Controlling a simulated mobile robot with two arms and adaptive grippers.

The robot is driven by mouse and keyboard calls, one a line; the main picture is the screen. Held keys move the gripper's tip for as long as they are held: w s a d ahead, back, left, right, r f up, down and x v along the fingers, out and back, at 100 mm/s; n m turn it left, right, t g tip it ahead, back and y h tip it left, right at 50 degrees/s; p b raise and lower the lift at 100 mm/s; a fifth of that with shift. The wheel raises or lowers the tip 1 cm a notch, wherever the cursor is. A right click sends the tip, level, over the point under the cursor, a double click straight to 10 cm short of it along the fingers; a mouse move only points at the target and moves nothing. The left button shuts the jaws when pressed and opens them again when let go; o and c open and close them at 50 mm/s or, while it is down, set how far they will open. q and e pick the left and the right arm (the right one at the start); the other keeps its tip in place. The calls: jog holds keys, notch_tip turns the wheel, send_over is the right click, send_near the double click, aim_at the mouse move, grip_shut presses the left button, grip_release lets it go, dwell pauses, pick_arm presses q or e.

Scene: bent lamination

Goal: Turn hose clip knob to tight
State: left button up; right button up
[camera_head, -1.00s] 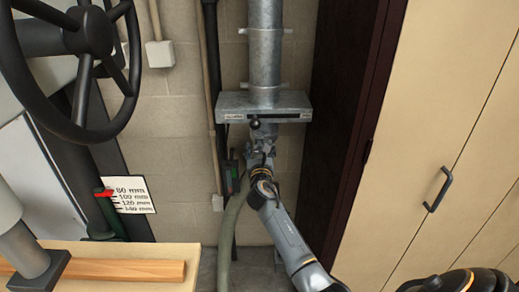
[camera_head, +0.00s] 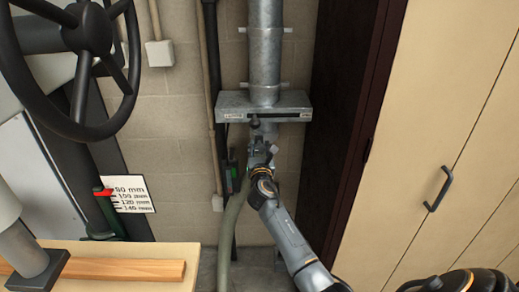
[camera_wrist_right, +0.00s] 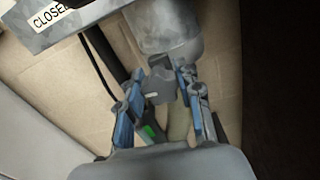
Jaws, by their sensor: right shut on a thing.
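My right gripper (camera_head: 262,146) reaches up to the lower end of the metal duct, just below the grey slide-gate box (camera_head: 264,106). In the right wrist view, the blue-padded fingers of the gripper (camera_wrist_right: 160,88) are closed on a small dark grey piece, which looks like the hose clip knob (camera_wrist_right: 158,84). The clip band and any tight mark are too small or hidden to tell. The grey-green hose (camera_head: 231,222) hangs below the duct beside my wrist. My left gripper is not in view.
The galvanized duct (camera_head: 264,45) runs up the block wall. A dark ball-ended lever (camera_head: 254,122) sits under the gate box. A black pipe (camera_head: 212,70) stands to the left, cabinets (camera_head: 440,130) to the right. A handwheel (camera_head: 88,35) and wooden table (camera_head: 120,252) are at left.

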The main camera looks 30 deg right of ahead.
jog(key=m+b, duration=0.1)
jog(key=m, duration=0.2)
jog(key=shift+f+m, duration=0.1)
jog(key=shift+m, duration=0.3)
jog(key=m+b, duration=0.1)
jog(key=m, duration=0.3)
jog(key=shift+d+f, duration=0.1)
jog(key=m+b, duration=0.2)
jog(key=m, duration=0.3)
jog(key=shift+s, duration=0.1)
jog(key=m+b, duration=0.1)
jog(key=m, duration=0.3)
jog(key=shift+m+b, duration=0.3)
jog(key=o, duration=1.2)
jog(key=shift+c, duration=0.2)
